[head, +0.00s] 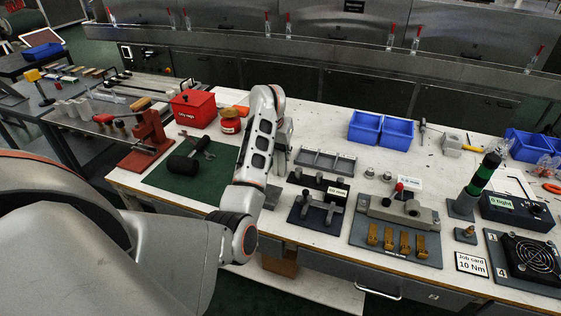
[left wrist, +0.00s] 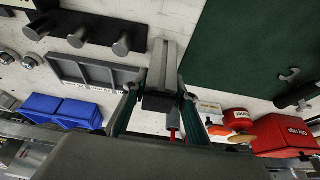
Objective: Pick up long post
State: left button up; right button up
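The long post is a grey squared bar (left wrist: 163,62) in the left wrist view, with a dark end face toward the camera. My left gripper (left wrist: 159,100) has one finger on each side of its near end. The fingers look apart, with a narrow gap at the left finger; I see no clear grip. In the head view my left gripper (head: 284,135) is mostly hidden behind my own forearm, between the green mat and the grey divided tray. The post cannot be made out clearly there. My right gripper is in neither view.
The grey divided tray (head: 325,162) and a board with short pegs (head: 318,211) stand close on the right. The green mat (head: 208,178) with a black-handled tool (head: 188,160) lies left. Blue bins (head: 380,129) and a red box (head: 193,108) stand farther back.

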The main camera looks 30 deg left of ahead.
pick_arm(q)
jog(key=shift+c, duration=0.9)
jog(key=shift+r, duration=0.1)
